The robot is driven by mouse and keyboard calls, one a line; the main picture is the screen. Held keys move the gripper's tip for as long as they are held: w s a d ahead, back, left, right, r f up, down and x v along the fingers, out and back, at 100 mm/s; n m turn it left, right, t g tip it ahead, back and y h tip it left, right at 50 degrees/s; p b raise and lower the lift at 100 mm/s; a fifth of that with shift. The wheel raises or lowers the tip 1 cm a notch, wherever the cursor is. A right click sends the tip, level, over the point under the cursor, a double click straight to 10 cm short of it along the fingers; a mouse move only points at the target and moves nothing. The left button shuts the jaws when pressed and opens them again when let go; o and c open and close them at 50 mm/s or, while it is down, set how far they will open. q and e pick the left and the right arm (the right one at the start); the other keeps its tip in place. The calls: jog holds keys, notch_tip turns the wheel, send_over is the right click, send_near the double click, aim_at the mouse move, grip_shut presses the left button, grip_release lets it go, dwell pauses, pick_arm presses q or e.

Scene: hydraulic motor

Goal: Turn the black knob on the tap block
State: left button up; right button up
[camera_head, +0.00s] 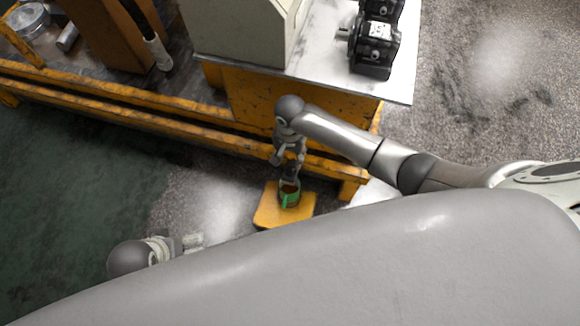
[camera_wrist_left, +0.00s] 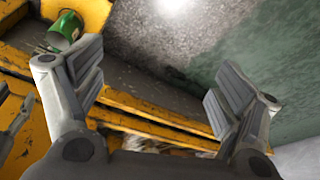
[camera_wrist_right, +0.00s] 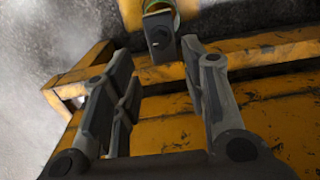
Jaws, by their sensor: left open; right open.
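A dark grey block with a small round dark feature (camera_wrist_right: 160,36) shows in the right wrist view, beyond and between my fingertips; I cannot tell whether this feature is the black knob. My right gripper (camera_wrist_right: 154,62) is open, with no contact on the block visible. In the head view my right gripper (camera_head: 288,156) hangs just above a green container (camera_head: 289,197). My left gripper (camera_head: 194,242) is low at the left in the head view, apart from everything. Its open, empty fingers (camera_wrist_left: 155,92) fill the left wrist view.
The green container (camera_wrist_left: 67,26) stands on a yellow step (camera_head: 268,211). Worn yellow rails (camera_head: 130,105) run beside it. A white-topped table (camera_head: 320,65) carries a pale housing (camera_head: 240,30) and a black motor (camera_head: 374,52). Open floor (camera_head: 490,55) lies to the right of the table.

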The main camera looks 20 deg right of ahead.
aim_at(290, 169)
notch_tip(290, 169, down, 3)
jog(key=shift+r+b, duration=0.1)
jog(key=shift+b, duration=0.45)
notch_tip(290, 169, down, 4)
jog(key=shift+f+b, duration=0.1)
jog(key=shift+b, duration=0.85)
pick_arm(q)
jog(key=shift+w+d+r+t, duration=0.15)
jog(key=shift+r+t, duration=0.15)
jog(key=shift+r, duration=0.5)
jog(key=shift+w+a+r+t, duration=0.1)
jog(key=shift+r+t, duration=0.2)
jog(key=shift+r, duration=0.5)
pick_arm(e)
jog(key=shift+f, duration=0.7)
grip_shut()
